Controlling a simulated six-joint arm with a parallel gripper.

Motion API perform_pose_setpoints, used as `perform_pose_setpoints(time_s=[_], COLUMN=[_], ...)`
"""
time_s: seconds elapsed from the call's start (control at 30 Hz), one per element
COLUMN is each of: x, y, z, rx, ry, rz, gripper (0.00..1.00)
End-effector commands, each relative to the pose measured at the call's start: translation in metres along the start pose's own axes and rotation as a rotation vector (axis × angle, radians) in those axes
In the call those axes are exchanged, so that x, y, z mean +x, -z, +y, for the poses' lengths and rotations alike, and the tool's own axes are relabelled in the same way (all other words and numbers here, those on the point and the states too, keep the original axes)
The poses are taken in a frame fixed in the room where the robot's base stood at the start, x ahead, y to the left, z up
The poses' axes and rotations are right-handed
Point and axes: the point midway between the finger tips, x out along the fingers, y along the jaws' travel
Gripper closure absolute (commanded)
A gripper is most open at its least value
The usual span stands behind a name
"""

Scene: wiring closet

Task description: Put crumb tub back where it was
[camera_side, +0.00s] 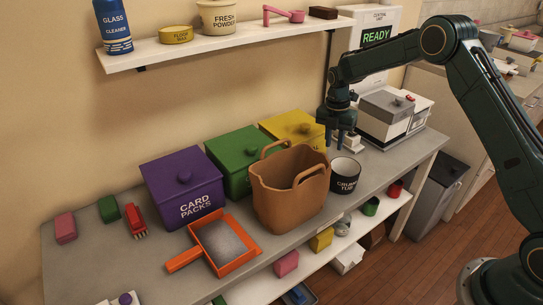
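The crumb tub (345,184) is a dark round tub with white lettering. It stands upright on the grey counter, just right of a brown handled basket (288,203). Its rim looks open at the top, with a pale inside. My gripper (335,145) points down just above and behind the tub's rim in the picture. Its two dark fingers look apart with nothing between them. I cannot tell the exact depth between the fingers and the tub.
Purple (182,188), green (236,160) and yellow (293,129) boxes line the wall. An orange dustpan-like tray (212,263) lies in front of the purple box. A grey-and-white machine (388,118) stands right of my gripper. A wall shelf (180,50) hangs above; a lower shelf holds small items.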

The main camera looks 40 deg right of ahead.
Motion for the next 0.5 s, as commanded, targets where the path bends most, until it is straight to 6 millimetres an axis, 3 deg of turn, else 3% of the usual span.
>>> perform_pose_setpoints(time_s=[0.27,0.5], x=[-0.007,-0.047], y=[0.002,0.015], z=[-0.001,-0.011], rx=[0.020,0.148], ry=[-0.006,-0.040], rz=[-0.003,-0.019], gripper=[0.76,0.76])
